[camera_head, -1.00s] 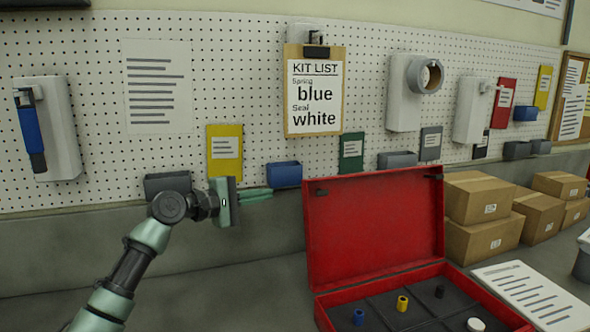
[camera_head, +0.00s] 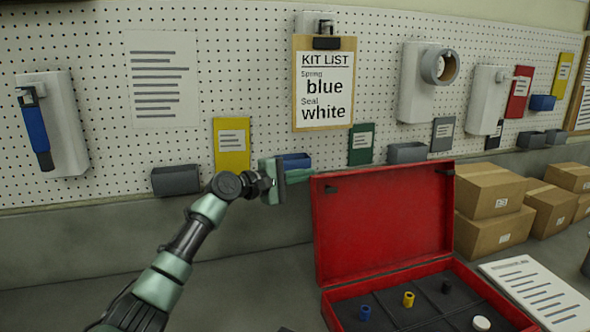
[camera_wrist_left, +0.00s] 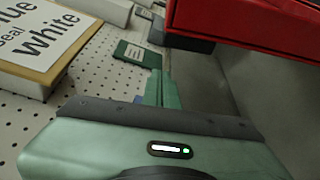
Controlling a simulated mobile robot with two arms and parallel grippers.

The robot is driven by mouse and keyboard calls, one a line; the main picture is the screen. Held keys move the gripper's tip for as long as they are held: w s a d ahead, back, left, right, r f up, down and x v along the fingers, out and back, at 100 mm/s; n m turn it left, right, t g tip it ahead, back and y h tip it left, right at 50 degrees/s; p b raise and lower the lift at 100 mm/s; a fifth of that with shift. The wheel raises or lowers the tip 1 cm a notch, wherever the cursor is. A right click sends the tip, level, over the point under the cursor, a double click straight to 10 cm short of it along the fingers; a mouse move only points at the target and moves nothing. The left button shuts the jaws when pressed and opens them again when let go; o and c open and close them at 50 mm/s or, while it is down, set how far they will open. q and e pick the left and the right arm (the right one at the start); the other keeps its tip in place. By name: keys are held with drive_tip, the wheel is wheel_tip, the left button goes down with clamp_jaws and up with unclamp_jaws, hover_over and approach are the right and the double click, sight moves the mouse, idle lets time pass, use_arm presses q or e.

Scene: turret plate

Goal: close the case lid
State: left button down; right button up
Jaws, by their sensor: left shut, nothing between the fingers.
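The red case (camera_head: 440,275) stands on the bench with its lid (camera_head: 385,222) open and upright, hinged at the back. Its dark compartments hold a blue cylinder (camera_head: 365,312), a yellow cylinder (camera_head: 408,299), a small black piece (camera_head: 446,286) and a white disc (camera_head: 482,323). My left gripper (camera_head: 304,174) is shut and empty, just left of the lid's upper left corner; a contact cannot be made out. In the left wrist view, the shut fingers (camera_wrist_left: 162,90) lie below and left of the red lid (camera_wrist_left: 245,22). My right gripper is not in view.
A pegboard behind carries a kit list clipboard (camera_head: 323,85), grey bins (camera_head: 176,181) and a blue bin (camera_head: 296,160). Cardboard boxes (camera_head: 492,205) stand right of the case. A printed sheet (camera_head: 540,295) lies beside the case. The bench left of the case is mostly clear.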

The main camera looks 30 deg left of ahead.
use_arm(q)
drive_tip(key=shift+s+d+r+p, duration=0.2)
drive_tip(key=shift+s+d+p, duration=0.1)
drive_tip(key=shift+s+d, duration=0.25)
drive_tip(key=shift+s+d+r+p, duration=0.2)
drive_tip(key=shift+s+d+p, duration=0.1)
drive_tip(key=shift+s+d, duration=0.15)
drive_tip(key=shift+s, duration=0.1)
